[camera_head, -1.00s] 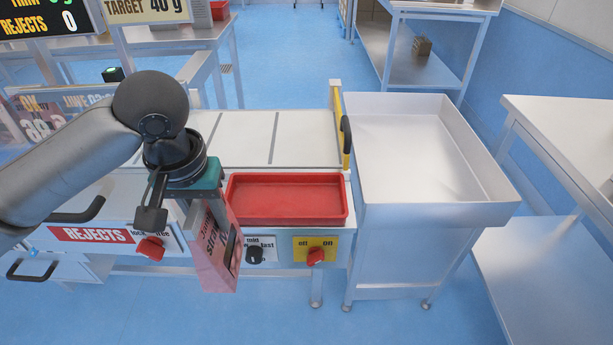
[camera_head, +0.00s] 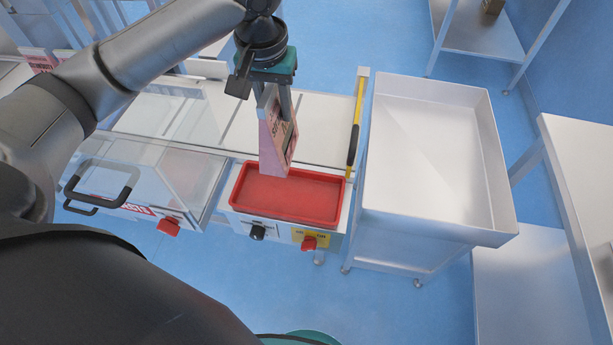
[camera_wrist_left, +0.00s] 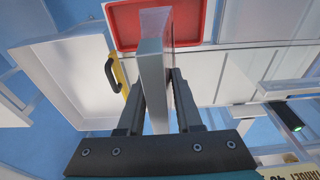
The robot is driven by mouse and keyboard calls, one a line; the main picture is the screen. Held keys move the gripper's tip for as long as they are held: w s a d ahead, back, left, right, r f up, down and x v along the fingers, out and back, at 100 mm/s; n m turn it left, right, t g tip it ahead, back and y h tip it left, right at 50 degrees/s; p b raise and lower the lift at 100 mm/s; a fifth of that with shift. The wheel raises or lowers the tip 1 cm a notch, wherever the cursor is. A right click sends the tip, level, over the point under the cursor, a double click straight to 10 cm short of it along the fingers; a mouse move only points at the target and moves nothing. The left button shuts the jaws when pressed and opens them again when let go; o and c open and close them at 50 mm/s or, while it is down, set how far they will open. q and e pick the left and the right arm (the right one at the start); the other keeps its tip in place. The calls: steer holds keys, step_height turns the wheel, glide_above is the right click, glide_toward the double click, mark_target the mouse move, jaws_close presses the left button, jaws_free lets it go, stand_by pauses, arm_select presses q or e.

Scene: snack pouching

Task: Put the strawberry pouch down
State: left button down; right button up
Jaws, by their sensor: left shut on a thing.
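The strawberry pouch (camera_head: 274,136) is pink and hangs upright from my left gripper (camera_head: 275,98). In the head view its lower end overlaps the back edge of the red tray (camera_head: 240,196); I cannot tell whether it touches. In the left wrist view the left gripper (camera_wrist_left: 155,95) is shut on the pouch (camera_wrist_left: 153,72), seen edge-on between the fingers. The red tray (camera_wrist_left: 119,25) lies beyond the pouch there. The tray looks empty. My right gripper is not in view.
A white bench with a conveyor (camera_head: 320,120) lies behind the tray. A large empty metal bin (camera_head: 420,150) stands to the right, past a yellow bar (camera_head: 358,105). A clear-covered box with a black handle (camera_head: 100,185) is on the left. Knobs (camera_head: 257,232) sit below the tray.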

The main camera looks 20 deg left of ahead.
mark_target(280, 137)
arm_select(q)
step_height(280, 137, down, 19)
steer(key=w+b, duration=0.1)
steer(key=b, duration=0.2)
steer(key=shift+d+b, duration=0.15)
steer(key=shift+b, duration=0.2)
steer(key=shift+f, duration=0.1)
steer(key=c, duration=0.6)
jaws_free()
steer(key=shift+w, duration=0.1)
steer(key=r+p, duration=0.1)
steer(key=r, duration=0.3)
steer(key=s+r+p, duration=0.1)
steer(key=r, duration=0.3)
steer(key=r+p, duration=0.1)
steer(key=r, duration=0.3)
steer(key=shift+s+d+r, duration=0.1)
steer(key=shift+s+d, duration=0.05)
steer(key=shift+s, duration=0.2)
